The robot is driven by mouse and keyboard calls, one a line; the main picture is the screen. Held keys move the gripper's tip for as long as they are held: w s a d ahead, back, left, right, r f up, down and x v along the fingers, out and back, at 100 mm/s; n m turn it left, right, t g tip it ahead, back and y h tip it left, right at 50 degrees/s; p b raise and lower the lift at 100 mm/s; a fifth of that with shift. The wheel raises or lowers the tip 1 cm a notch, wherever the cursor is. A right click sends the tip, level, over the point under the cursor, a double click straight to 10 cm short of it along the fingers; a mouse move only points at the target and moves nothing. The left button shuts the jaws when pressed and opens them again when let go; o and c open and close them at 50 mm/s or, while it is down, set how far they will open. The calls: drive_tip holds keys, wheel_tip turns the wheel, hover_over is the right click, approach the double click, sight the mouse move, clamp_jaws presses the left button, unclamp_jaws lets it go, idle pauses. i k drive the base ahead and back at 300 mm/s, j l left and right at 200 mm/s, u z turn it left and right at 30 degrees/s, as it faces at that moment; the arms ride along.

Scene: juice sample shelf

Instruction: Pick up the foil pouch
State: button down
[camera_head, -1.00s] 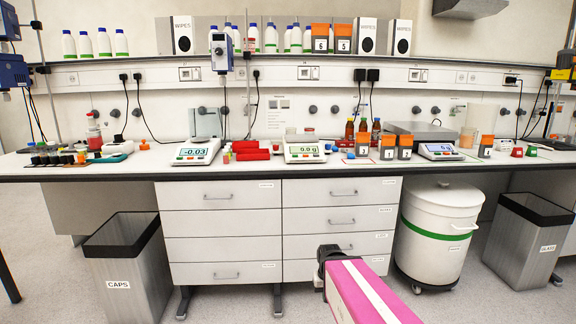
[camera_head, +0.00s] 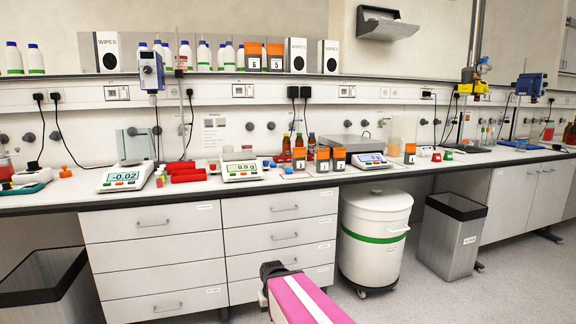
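I cannot make out a foil pouch for certain in the head view. Several small grey and orange numbered packs stand on the bench, such as one right of the middle scale (camera_head: 339,160) and a separate one further right (camera_head: 409,154); I cannot tell whether any is foil. My gripper (camera_head: 271,268) shows as a dark end on my pink arm at the bottom centre, in front of the drawers and below the bench top. Its fingers are too small and dark to read. I see nothing held in it.
The long white bench (camera_head: 75,185) carries scales, red blocks (camera_head: 188,172) and brown bottles. A drawer unit (camera_head: 150,250), a white lidded bin (camera_head: 375,235) and an open grey bin (camera_head: 450,240) stand below it. A shelf above holds white bottles and wipes boxes. Grey floor is clear at lower right.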

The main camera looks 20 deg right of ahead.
sight(323, 156)
drive_tip(key=i+j, duration=0.35)
drive_tip(key=i+j+z, duration=0.25)
drive_tip(key=z, duration=0.2)
drive_tip(key=i+j+z, duration=0.4)
drive_tip(key=k, duration=0.1)
